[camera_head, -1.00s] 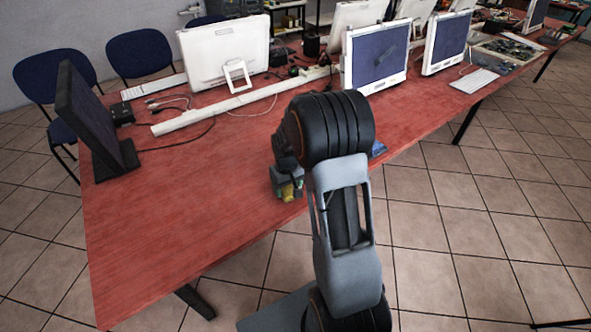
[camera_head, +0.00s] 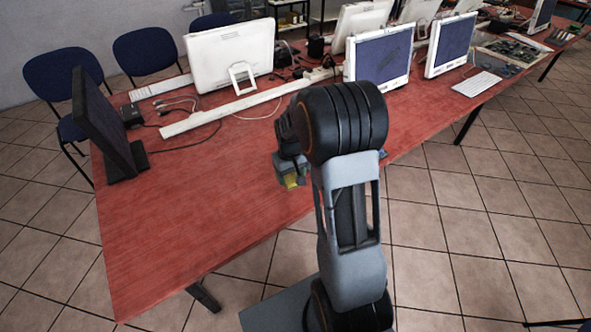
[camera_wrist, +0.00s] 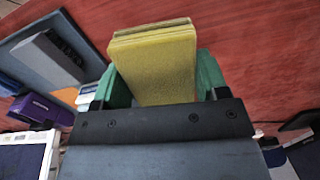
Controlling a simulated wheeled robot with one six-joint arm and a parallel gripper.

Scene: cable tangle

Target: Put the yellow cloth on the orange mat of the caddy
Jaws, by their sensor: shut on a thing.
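The yellow cloth (camera_wrist: 155,65) is a flat, folded pad with layered edges. It sits between the green finger pads of my gripper (camera_wrist: 155,88) in the wrist view, and the gripper is shut on it. In the head view the cloth (camera_head: 292,182) shows as a small yellow patch under my gripper (camera_head: 290,170), over the red table. A blue-grey tray (camera_wrist: 88,62), seemingly the caddy, lies at upper left in the wrist view. An orange patch (camera_wrist: 68,96), likely its mat, shows beside the gripper, partly hidden. In the head view my arm hides most of that area.
A dark grey block (camera_wrist: 48,56) lies on the tray, with a purple object (camera_wrist: 38,108) close by. On the red table (camera_head: 190,210) stand a dark monitor (camera_head: 102,125) and a white monitor (camera_head: 230,55). The table's front left is clear.

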